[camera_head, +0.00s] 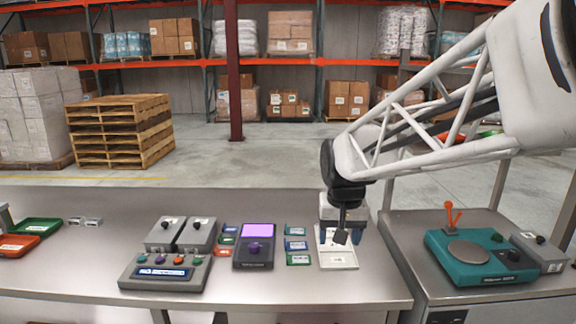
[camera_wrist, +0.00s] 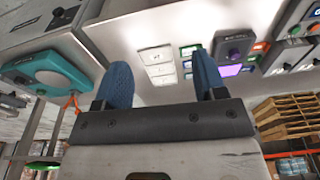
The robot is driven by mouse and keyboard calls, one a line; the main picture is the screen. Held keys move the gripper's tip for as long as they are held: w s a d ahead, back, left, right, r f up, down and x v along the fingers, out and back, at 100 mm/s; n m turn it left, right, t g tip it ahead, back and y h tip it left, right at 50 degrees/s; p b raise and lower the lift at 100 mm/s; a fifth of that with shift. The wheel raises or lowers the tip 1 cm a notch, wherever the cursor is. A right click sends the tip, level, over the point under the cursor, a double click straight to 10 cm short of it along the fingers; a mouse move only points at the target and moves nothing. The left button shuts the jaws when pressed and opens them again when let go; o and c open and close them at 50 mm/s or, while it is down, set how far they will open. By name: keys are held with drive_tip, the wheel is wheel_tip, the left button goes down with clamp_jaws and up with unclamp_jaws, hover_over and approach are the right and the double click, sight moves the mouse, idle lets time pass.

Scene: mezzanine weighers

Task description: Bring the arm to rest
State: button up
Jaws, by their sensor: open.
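My gripper (camera_head: 342,226) hangs below the dark wrist joint, low over the right part of the long grey bench (camera_head: 75,273). In the wrist view, its two blue fingertips (camera_wrist: 160,68) stand wide apart with nothing between them. A white panel with several pale cells (camera_head: 338,257) lies just below and in front of the gripper; it also shows beyond the fingertips in the wrist view (camera_wrist: 160,62). The gripper hides the panel's upper part. I cannot tell whether the fingers touch anything.
Left of the panel are small coloured cards (camera_head: 297,245), a dark device with a purple screen and knob (camera_head: 254,252), and a grey button box (camera_head: 165,273). A teal scale (camera_head: 483,259) with an orange lever (camera_head: 453,216) stands on the right-hand bench.

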drive_tip(key=s+d+f, duration=0.1)
drive_tip(key=s+d, duration=0.2)
drive_tip(key=s, duration=0.8)
drive_tip(key=s+d+f+t, duration=0.1)
drive_tip(key=s+d, duration=0.3)
drive_tip(key=s, duration=0.8)
drive_tip(key=shift+s+d+f, duration=0.2)
drive_tip(key=shift+s+f, duration=0.1)
drive_tip(key=shift+f, duration=0.45)
